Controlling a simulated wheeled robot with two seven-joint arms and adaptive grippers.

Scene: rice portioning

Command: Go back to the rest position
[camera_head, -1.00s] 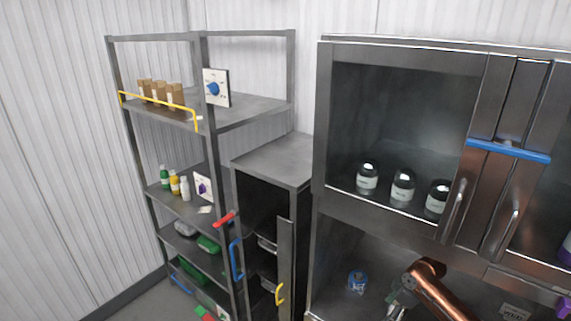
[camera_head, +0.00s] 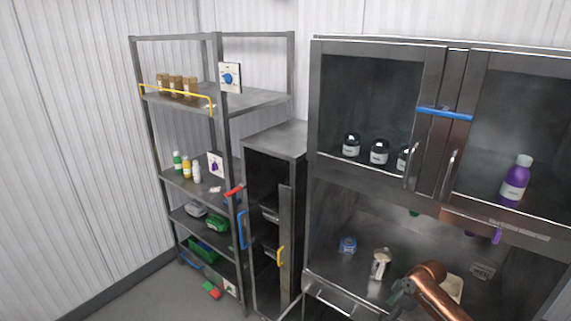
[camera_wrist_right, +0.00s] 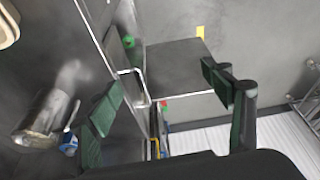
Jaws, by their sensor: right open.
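My right arm (camera_head: 436,295) shows as a copper link at the lower right of the head view, over the counter. Its gripper is small and mostly out of clear sight there. In the right wrist view my right gripper (camera_wrist_right: 162,97) has its two green fingers wide apart with nothing between them. A metal jug (camera_head: 380,264) stands on the counter; it also shows at the left of the wrist view (camera_wrist_right: 45,122), beside the left finger. My left gripper is not in view.
A steel cabinet (camera_head: 318,110) with dark jars and a purple bottle (camera_head: 515,182) stands above the counter. A blue-labelled item (camera_head: 347,245) sits on the counter. A narrow open cabinet (camera_head: 285,140) and a shelf rack (camera_head: 222,130) stand to the left. Floor (camera_head: 135,300) is clear at lower left.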

